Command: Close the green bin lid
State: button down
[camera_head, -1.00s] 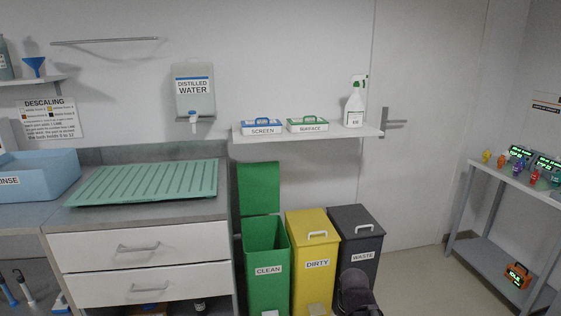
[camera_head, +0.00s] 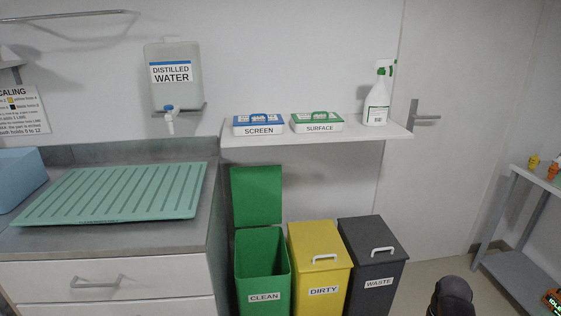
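The green bin (camera_head: 263,290), labelled CLEAN, stands on the floor at the right end of the counter. Its green lid (camera_head: 257,196) is open and stands upright behind the bin's mouth, close to the wall. The bin's inside looks empty as far as I can see. A dark rounded part of my arm (camera_head: 452,298) shows at the bottom edge, right of the bins. My gripper's fingers are not in view.
A yellow DIRTY bin (camera_head: 322,270) and a dark WASTE bin (camera_head: 374,265), both lidded shut, stand right of the green bin. A wall shelf (camera_head: 350,136) juts out above the bins. A drawer counter (camera_head: 110,268) borders the left. Open floor lies before the door.

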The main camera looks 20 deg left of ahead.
aim_at(256, 191)
jog(key=i, duration=0.85)
jog(key=u, duration=0.65)
jog(key=i, duration=0.75)
jog(key=u, duration=0.4)
